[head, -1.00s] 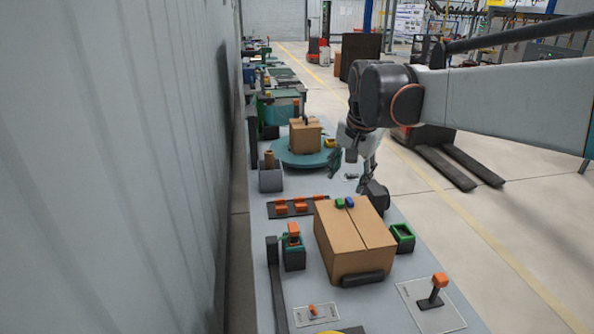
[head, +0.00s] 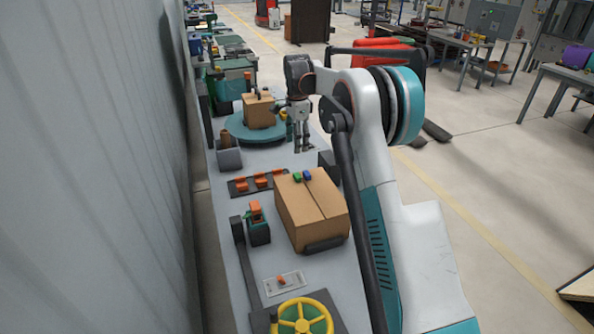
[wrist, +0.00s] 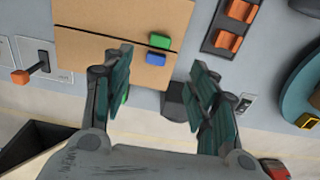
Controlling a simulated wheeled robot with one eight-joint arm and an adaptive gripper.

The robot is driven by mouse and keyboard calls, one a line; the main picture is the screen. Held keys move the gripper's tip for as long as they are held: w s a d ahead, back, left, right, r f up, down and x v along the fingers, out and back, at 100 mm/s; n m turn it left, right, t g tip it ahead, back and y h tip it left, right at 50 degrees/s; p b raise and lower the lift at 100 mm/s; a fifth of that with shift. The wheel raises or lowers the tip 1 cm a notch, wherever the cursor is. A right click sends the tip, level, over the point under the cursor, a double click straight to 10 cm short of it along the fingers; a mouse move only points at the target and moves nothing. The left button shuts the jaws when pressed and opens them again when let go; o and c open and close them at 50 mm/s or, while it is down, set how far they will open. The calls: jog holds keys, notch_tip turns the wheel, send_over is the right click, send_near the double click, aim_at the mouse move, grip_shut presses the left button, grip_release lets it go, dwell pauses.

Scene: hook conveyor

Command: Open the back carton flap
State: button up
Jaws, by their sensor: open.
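A closed brown carton (head: 311,212) with a seam along its top stands on the grey table. A green tab (head: 297,177) and a blue tab (head: 307,175) sit at its far edge, one on each side of the seam. In the wrist view the carton (wrist: 105,25) shows at the top, with the green tab (wrist: 159,41) and blue tab (wrist: 155,58) between and beyond my fingers. My gripper (head: 303,150) is open and empty, pointing down beyond the carton's far end in the head view. It also shows in the wrist view (wrist: 161,64). I see no contact with the tabs.
An orange-switch strip (head: 258,182) lies left of the carton's far end. A smaller carton (head: 258,111) stands on a teal turntable (head: 256,132) farther back. A black block (head: 329,167) stands near the carton's far right corner. A yellow handwheel (head: 302,318) is at the front.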

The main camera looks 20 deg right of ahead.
aim_at(297, 175)
notch_tip(297, 175, down, 14)
jog(key=shift+w+d+f+b, duration=0.1)
jog(key=shift+f+b, duration=0.05)
jog(key=shift+b, duration=0.55)
grip_shut()
